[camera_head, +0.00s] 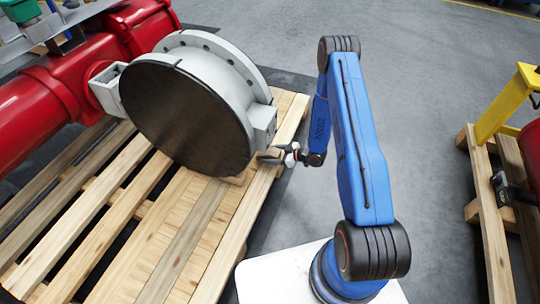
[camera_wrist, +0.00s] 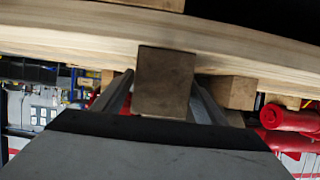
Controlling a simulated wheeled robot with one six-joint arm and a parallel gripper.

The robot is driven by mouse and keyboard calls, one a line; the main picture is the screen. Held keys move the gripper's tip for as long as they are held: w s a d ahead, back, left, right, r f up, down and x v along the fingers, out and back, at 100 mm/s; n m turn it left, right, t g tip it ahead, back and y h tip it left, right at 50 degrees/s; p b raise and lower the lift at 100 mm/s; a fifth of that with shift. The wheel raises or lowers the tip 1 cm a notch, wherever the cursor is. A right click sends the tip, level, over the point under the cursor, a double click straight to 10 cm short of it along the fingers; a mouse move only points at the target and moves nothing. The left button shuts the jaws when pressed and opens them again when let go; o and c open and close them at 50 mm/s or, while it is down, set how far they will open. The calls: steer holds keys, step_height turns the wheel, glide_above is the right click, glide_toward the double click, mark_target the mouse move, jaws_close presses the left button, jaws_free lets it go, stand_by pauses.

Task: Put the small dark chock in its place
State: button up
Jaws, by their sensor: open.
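My gripper (camera_head: 285,157) is open beside the lower right of the large valve (camera_head: 185,115), close to the pallet's right edge. In the wrist view its two fingers (camera_wrist: 163,98) stand apart, with a small brown block (camera_wrist: 164,85) seen between them. This block looks like the chock; whether the fingers touch it is not clear. It overlaps the edge of a pale plank (camera_wrist: 80,40) in the picture. I cannot make out the chock in the head view. The place for it is not clearly identifiable.
The valve rests on a slatted wooden pallet (camera_head: 115,205), with a pale wood piece (camera_head: 236,179) at its foot. Red machinery (camera_head: 45,100) stands at the left. A second pallet (camera_head: 492,225) with a yellow frame (camera_head: 502,103) is at the right. Grey floor behind my arm is clear.

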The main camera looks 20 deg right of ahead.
steer(key=v, duration=1.1)
steer(key=w+d+r+m+h, duration=0.1)
steer(key=w+d+r+h, duration=0.25)
steer(key=r, duration=0.55)
steer(key=w+d+r+h, duration=0.3)
steer(key=d+r+h, duration=0.1)
steer(key=r, duration=0.5)
steer(key=s+d+r+m+h, duration=0.1)
steer(key=s+r+m+h, duration=0.1)
steer(key=r, duration=0.7)
steer(key=s+d+r+m+h, duration=0.1)
steer(key=s+r+h, duration=0.15)
steer(key=r, duration=0.55)
steer(key=s+a+r+m+g+h, duration=0.15)
steer(key=s+r+m, duration=0.25)
steer(key=s+r, duration=1.1)
steer(key=s+a+r+m+y, duration=0.1)
steer(key=s+a, duration=0.3)
steer(key=s, duration=0.8)
steer(key=s+a+r+m+g+y, duration=0.1)
steer(key=s+a, duration=0.4)
steer(key=s, duration=0.7)
steer(key=shift+s+r+m+y, duration=0.25)
steer(key=shift+r+m+y, duration=0.1)
steer(key=shift+m, duration=0.05)
